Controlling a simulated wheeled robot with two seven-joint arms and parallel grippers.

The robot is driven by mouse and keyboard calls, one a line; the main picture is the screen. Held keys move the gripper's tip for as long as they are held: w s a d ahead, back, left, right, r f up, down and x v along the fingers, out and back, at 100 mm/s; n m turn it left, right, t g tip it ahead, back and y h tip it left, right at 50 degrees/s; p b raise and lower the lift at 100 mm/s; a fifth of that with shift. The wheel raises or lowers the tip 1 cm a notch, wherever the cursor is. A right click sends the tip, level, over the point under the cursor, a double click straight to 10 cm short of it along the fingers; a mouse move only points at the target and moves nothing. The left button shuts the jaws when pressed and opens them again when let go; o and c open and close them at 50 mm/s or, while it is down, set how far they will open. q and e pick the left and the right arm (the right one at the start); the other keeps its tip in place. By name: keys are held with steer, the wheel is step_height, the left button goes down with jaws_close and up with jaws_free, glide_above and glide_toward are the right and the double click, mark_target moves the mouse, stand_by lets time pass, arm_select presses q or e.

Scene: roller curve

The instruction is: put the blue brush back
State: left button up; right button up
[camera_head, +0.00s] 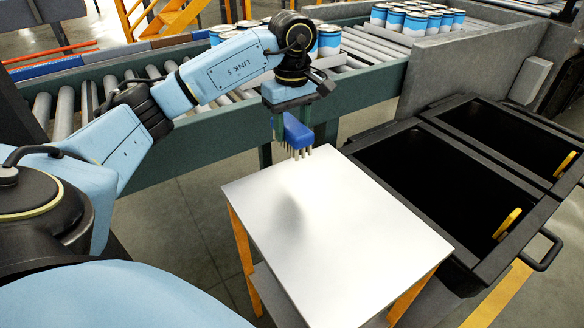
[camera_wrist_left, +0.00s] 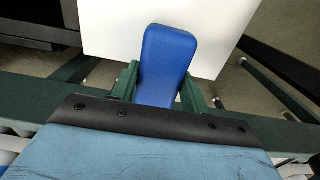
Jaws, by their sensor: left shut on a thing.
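The blue brush (camera_head: 297,132) has a blue back with pale bristles pointing down. My left gripper (camera_head: 292,118) is shut on it and holds it above the far edge of a white-topped table (camera_head: 335,230). In the left wrist view the brush's blue back (camera_wrist_left: 167,62) sits between the two green fingers of the left gripper (camera_wrist_left: 160,85), and the white table top (camera_wrist_left: 105,28) lies beyond it. A soft shadow falls on the table top below the brush. My right gripper does not show in either view.
A roller conveyor (camera_head: 375,52) runs behind the table, with several blue and white cans (camera_head: 415,20) on it. Two black open bins (camera_head: 430,190) with yellow handles stand right of the table. The white table top is bare.

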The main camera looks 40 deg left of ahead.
arm_select(q)
step_height(320, 180, down, 9)
steer(key=shift+r+b, duration=0.1)
steer(key=shift+b, duration=0.8)
steer(key=shift+f, duration=0.2)
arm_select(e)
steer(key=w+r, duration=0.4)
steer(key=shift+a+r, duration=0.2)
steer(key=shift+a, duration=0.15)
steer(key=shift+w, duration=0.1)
arm_select(q)
steer(key=shift+f, duration=0.15)
steer(key=o, duration=1)
steer(key=shift+c, duration=0.2)
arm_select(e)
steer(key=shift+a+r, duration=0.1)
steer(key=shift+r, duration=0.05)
